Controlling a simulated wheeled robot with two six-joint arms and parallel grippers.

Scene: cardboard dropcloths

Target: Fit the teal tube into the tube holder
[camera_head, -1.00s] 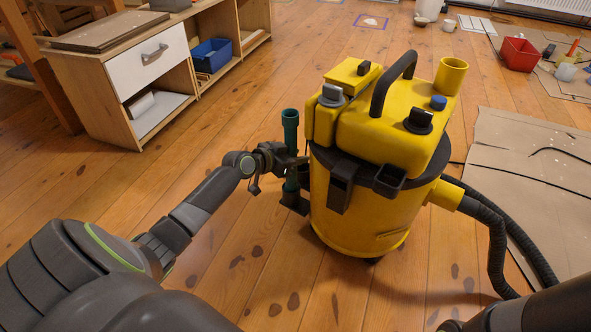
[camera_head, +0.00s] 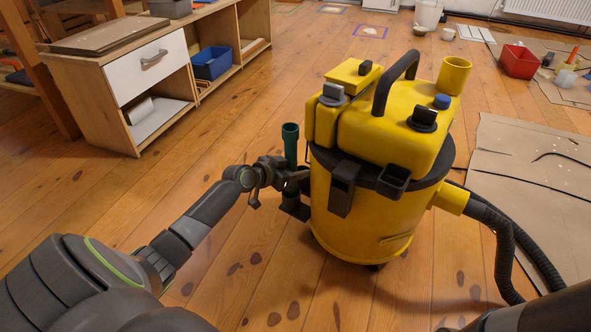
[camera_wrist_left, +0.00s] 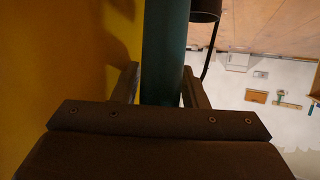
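The teal tube (camera_head: 290,146) stands about upright at the left side of the yellow vacuum cleaner. My left gripper (camera_head: 289,174) is shut on it, with part of the tube showing above the fingers. In the left wrist view the tube (camera_wrist_left: 165,55) runs between the two fingers (camera_wrist_left: 160,88). The tube holder (camera_head: 296,208) is a dark bracket low on the vacuum's left side. The tube's lower end is at the holder, but the gripper and dark parts hide how far it sits inside. My right gripper is out of view.
The yellow vacuum cleaner (camera_head: 372,205) is close to the right of my left gripper. Its black hose (camera_head: 502,250) curves to the floor at the right. A wooden cabinet (camera_head: 105,90) stands at the back left. The floor left of the vacuum is clear.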

